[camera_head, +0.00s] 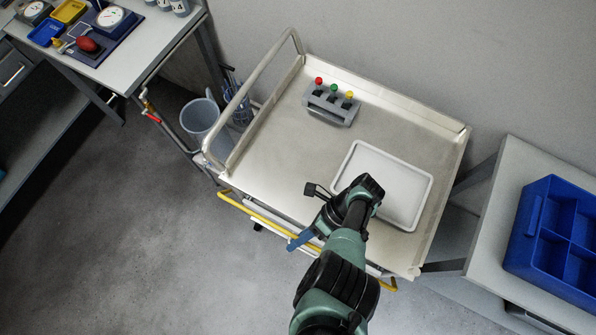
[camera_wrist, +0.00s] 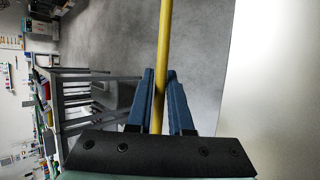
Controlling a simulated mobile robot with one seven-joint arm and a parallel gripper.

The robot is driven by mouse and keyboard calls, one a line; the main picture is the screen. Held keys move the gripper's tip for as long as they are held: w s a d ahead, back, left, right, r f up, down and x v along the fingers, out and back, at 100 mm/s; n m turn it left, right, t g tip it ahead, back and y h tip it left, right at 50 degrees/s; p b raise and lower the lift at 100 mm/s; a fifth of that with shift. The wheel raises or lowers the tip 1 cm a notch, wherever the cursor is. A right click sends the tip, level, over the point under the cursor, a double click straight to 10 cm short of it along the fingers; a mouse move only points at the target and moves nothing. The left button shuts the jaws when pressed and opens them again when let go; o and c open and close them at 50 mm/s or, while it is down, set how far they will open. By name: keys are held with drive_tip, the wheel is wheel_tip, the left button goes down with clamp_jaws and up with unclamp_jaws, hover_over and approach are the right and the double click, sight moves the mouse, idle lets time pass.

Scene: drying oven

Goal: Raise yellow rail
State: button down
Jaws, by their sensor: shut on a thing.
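The yellow rail (camera_head: 243,209) runs along the front edge of the metal cart (camera_head: 268,150). Its left part and its right end show in the head view; my arm hides part of it. In the wrist view the yellow rail (camera_wrist: 164,50) passes between the blue fingers of my gripper (camera_wrist: 160,80), which are shut on it. In the head view the blue fingertips of my gripper (camera_head: 299,241) are at the cart's front edge, at the rail.
A white tray (camera_head: 408,190) and a grey block with red, green and yellow knobs (camera_head: 333,103) are on the cart. A side table with a blue divided bin (camera_head: 540,255) stands right. A grey bin (camera_head: 200,117) stands left. Open floor lies in front of the cart.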

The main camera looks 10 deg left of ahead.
drive_tip(key=shift+s+a+r, duration=0.15)
drive_tip(key=shift+r, duration=0.15)
drive_tip(key=c, duration=1.2)
unclamp_jaws()
drive_tip(key=o, duration=0.3)
drive_tip(key=shift+s, duration=0.2)
drive_tip(key=v, duration=1.3)
drive_tip(key=shift+f, duration=0.1)
